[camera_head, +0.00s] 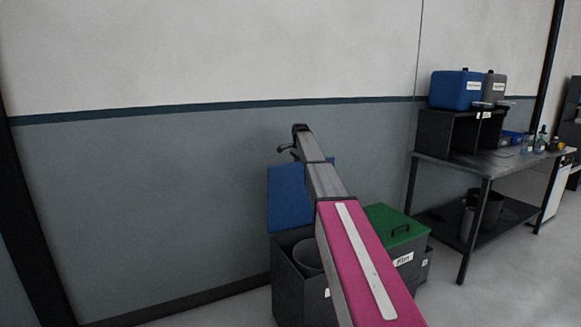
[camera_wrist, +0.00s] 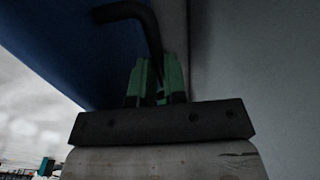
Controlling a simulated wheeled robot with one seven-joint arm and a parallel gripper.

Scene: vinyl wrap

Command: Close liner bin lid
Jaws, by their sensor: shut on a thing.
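A dark bin (camera_head: 288,290) stands against the wall with its blue lid (camera_head: 286,200) raised open, nearly upright. A round grey container (camera_head: 308,256) shows inside it. My arm crosses in front and hides part of the lid and the bin's label. In the wrist view, my gripper (camera_wrist: 156,84) has green fingertips shut on a bent black handle (camera_wrist: 136,12) next to the blue lid's surface (camera_wrist: 55,40). The wall fills the right side of that view. The handle's joint with the lid is too dark to make out.
A second dark bin with a shut green lid (camera_head: 386,222) stands just right of the open one. A workbench (camera_head: 481,166) is farther right, with a blue box (camera_head: 455,90) on its shelf. The floor (camera_head: 480,295) in front of the bench is clear.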

